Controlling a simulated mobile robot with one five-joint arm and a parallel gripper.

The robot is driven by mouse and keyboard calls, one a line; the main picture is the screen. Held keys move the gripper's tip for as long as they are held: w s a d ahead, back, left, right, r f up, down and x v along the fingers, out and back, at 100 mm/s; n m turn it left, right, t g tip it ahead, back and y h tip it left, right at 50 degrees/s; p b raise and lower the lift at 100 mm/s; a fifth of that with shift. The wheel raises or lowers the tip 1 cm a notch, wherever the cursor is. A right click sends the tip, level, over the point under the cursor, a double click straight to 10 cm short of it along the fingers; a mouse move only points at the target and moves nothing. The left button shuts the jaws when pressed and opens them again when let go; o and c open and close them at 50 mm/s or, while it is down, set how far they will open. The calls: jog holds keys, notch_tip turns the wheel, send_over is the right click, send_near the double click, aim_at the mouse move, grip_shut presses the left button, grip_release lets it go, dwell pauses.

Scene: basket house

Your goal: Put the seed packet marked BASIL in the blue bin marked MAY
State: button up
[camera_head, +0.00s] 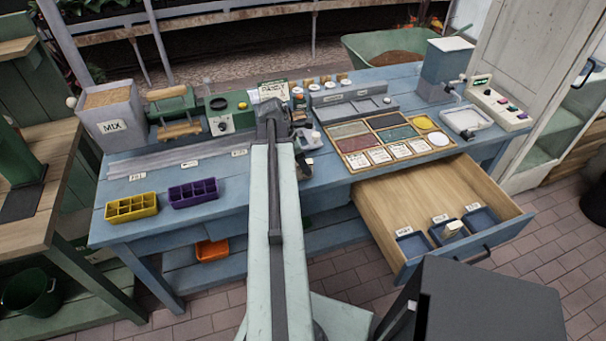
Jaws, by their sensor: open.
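My gripper (300,128) is at the far end of my long pale arm, over the back middle of the blue bench. It is open; its fingertips are small and partly hidden by the arm. Several pale seed packets (380,156) lie in the front row of a wooden divided tray (352,166) right of my gripper. Their print is too small to tell which is BASIL. Three labelled blue bins, left (411,250), middle (438,240) and right (492,216), sit in the open drawer. I cannot read their labels surely. A small pale object (455,228) stands at the middle bin.
The wooden drawer (400,193) stands pulled out at the bench's right front. A dark box (480,300) is close in front. Yellow (131,207) and purple (193,193) cell trays, a MIX box (110,115) and a switch panel (497,108) stand on the bench.

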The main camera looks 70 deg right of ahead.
aim_at(308, 161)
jog(key=b+x, duration=0.2)
jog(key=x, duration=0.2)
jog(key=shift+r, duration=0.2)
grip_shut()
jog(key=shift+r, duration=0.1)
notch_tip(308, 161, up, 10)
jog(key=p, duration=1)
